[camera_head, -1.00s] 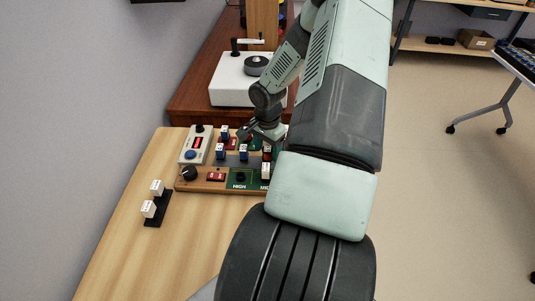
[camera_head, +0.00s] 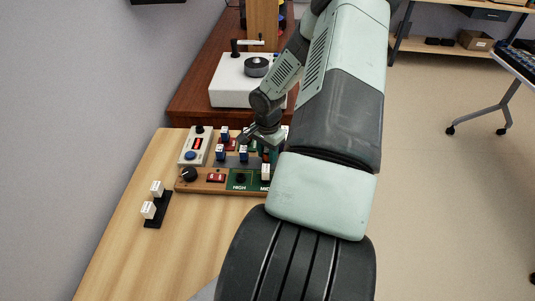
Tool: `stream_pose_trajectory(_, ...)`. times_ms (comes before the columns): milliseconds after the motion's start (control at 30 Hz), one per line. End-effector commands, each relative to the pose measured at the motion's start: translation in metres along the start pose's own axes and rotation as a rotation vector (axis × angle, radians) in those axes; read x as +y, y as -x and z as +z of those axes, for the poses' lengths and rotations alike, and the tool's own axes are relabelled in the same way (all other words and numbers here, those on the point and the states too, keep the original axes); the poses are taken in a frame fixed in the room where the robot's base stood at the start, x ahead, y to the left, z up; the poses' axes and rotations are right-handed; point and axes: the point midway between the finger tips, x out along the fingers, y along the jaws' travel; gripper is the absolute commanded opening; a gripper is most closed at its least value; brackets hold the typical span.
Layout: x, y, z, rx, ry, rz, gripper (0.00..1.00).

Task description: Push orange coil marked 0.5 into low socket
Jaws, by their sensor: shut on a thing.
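My gripper (camera_head: 258,138) is over the right part of a wooden test board (camera_head: 205,186). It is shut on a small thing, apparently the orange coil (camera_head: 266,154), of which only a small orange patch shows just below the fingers. Its 0.5 mark cannot be read. On the board's front strip, the green HIGH socket (camera_head: 239,178) shows, and a white block (camera_head: 266,170) stands at the socket marked MID. The low socket is not visible; my arm covers the board's right end. I cannot tell whether the coil touches a socket.
Blue-and-white blocks (camera_head: 220,152) stand on the board beside a grey meter box (camera_head: 195,147) and a black knob (camera_head: 189,173). A black holder (camera_head: 158,211) with two white blocks is to the left. A white turntable (camera_head: 232,80) stands behind.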

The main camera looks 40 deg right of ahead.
Motion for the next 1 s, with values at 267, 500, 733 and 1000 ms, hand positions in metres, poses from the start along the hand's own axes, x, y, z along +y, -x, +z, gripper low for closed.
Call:
stream_pose_trajectory(267, -0.001, 0.044, -0.002, 0.006, -0.001, -0.002, 0.09)
stream_pose_trajectory(500, 0.001, 0.086, -0.001, 0.003, -0.002, -0.001, 0.09)
stream_pose_trajectory(733, 0.051, 0.105, 0.007, 0.003, 0.004, 0.006, 0.09)
stream_pose_trajectory(1000, 0.107, 0.109, 0.024, 0.0, 0.0, 0.001, 0.09)
